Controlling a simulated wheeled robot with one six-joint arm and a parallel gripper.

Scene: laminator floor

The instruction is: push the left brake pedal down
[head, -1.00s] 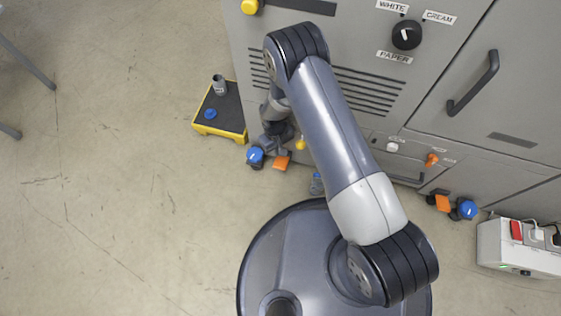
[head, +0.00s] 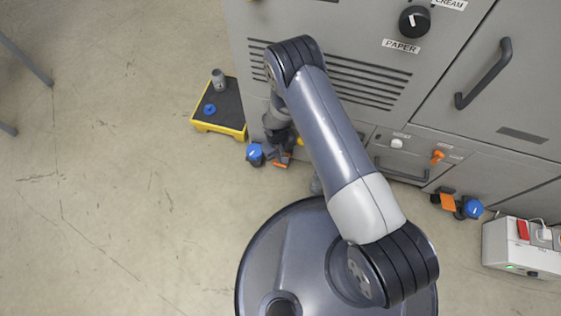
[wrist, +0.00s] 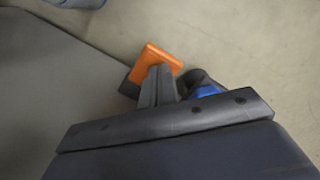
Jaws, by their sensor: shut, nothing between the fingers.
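The left brake pedal (head: 285,159) is an orange plate low at the machine's bottom left, beside a blue caster (head: 255,153). My gripper (head: 277,157) is down at the pedal and covers much of it in the head view. In the wrist view, the shut, empty fingers of my gripper (wrist: 157,80) overlap the orange pedal (wrist: 152,60), with its far part showing beyond the tips. The blue caster (wrist: 209,91) shows partly behind the gripper body. Whether the tips touch the pedal, and how far it is tilted, I cannot tell.
A second orange pedal (head: 447,201) and blue caster (head: 471,208) are at the right. A yellow-edged black platform (head: 228,112) with a grey cup (head: 218,77) and blue ring stands left of the gripper. A white switch box (head: 512,252) is far right.

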